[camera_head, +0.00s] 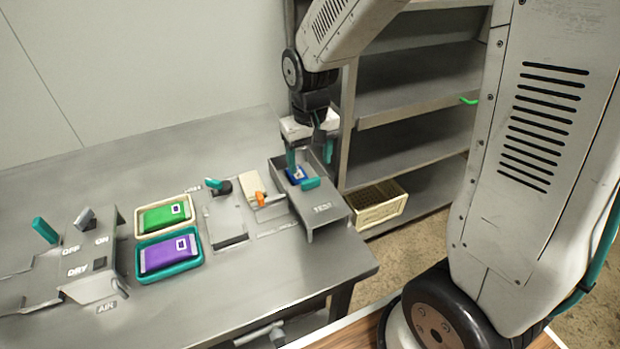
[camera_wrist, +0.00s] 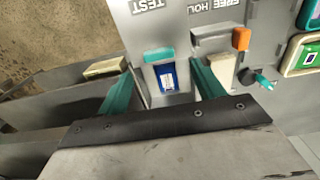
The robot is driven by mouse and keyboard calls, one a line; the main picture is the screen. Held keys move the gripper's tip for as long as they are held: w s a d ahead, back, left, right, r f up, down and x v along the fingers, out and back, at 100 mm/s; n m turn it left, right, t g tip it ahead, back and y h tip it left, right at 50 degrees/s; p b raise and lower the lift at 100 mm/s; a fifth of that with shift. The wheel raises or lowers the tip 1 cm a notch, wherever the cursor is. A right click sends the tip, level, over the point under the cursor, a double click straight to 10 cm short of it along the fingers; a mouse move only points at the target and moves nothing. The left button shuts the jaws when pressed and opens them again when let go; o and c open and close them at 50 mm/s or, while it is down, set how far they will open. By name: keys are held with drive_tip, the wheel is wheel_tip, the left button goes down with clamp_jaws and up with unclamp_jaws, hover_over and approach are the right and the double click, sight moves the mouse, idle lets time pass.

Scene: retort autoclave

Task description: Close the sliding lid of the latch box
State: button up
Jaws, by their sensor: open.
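The grey latch box (camera_head: 336,190) stands at the right end of the steel table. Its sliding lid (camera_head: 322,210), marked TEST, covers the front part and leaves the rear open. The lid's teal handle (camera_head: 311,183) sits at its rear edge; it also shows in the wrist view (camera_wrist: 158,55). A blue packet (camera_head: 297,174) lies inside the open part and shows between my fingers in the wrist view (camera_wrist: 167,76). My gripper (camera_head: 310,158) is open, pointing down over the rear of the box. Its teal fingers stand apart, behind the handle, and hold nothing.
Left of the box is a fixture with an orange-tipped lever (camera_head: 261,199). A green packet (camera_head: 164,217) and a purple packet (camera_head: 170,253) lie in trays further left. A steel shelf rack (camera_head: 415,85) stands close behind on the right, with a cream crate (camera_head: 378,205) low down.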

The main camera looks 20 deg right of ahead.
sight(311, 179)
wheel_tip(311, 179, down, 6)
drive_tip(key=shift+d, duration=0.1)
drive_tip(key=c, duration=1.4)
drive_tip(key=w, duration=1.1)
drive_tip(key=shift+w, duration=0.4)
drive_tip(key=shift+w+r, duration=0.1)
drive_tip(key=shift+w, duration=0.2)
drive_tip(key=o, duration=1.4)
wheel_tip(311, 179, up, 8)
